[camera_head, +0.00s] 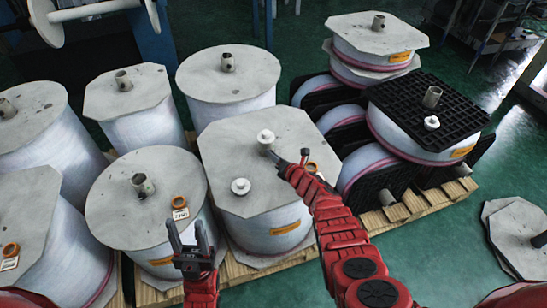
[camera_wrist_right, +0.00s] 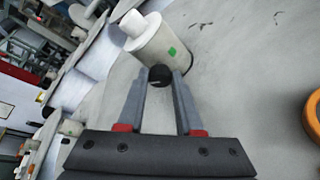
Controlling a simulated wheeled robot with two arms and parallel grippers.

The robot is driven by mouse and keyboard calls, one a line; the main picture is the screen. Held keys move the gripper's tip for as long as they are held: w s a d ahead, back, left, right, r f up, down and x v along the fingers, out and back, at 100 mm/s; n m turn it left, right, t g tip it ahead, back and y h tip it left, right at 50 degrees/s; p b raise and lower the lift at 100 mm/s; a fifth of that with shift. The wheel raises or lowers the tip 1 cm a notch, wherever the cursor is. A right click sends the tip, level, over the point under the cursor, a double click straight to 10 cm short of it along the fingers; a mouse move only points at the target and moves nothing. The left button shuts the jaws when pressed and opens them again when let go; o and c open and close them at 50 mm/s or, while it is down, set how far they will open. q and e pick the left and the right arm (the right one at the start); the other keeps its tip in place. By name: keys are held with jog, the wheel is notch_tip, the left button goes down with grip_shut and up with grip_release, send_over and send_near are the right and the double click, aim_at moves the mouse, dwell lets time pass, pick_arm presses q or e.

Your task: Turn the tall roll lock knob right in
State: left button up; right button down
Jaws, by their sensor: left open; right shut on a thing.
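The tall roll (camera_head: 232,125) with a grey eight-sided top board stands in the middle of the head view. A pale core plug (camera_head: 266,137) stands up from its top. In the right wrist view the plug is a cream cylinder (camera_wrist_right: 160,42) with a green mark, and a small black lock knob (camera_wrist_right: 160,75) sits at its side. My right gripper (camera_head: 271,154) is low beside the plug. In the right wrist view its fingers (camera_wrist_right: 160,84) are shut on the black knob, with one on each side. My left gripper (camera_head: 187,235) is open and empty, in front of the rolls.
A second white plug (camera_head: 240,187) stands on the same top board. Other wrapped rolls (camera_head: 225,75) crowd the wooden pallet (camera_head: 265,265). An orange ring (camera_wrist_right: 314,118) lies near the right gripper. A black grid pallet (camera_head: 395,98) tops the rolls at right.

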jog(key=shift+f, duration=0.1)
dwell(0.3)
jog(key=c, duration=0.6)
grip_release()
jog(key=shift+s+d+r+p, duration=0.2)
jog(key=shift+s+p, duration=0.1)
jog(key=shift+p, duration=0.2)
jog(key=p+v, duration=0.4)
jog(key=v, duration=0.1)
jog(key=shift+s+d+r+p, duration=0.1)
jog(key=shift+s+r+p, duration=0.15)
jog(key=shift+s+p, duration=0.1)
jog(key=v, duration=0.4)
jog(key=p+v, duration=0.1)
jog(key=v, duration=0.4)
jog(key=shift+s+d+f, duration=0.15)
jog(key=shift+s+d, duration=0.1)
jog(key=shift+d, duration=0.1)
jog(key=shift+s+d+r, duration=0.25)
jog(key=shift+s, duration=0.25)
jog(key=shift+p, duration=0.3)
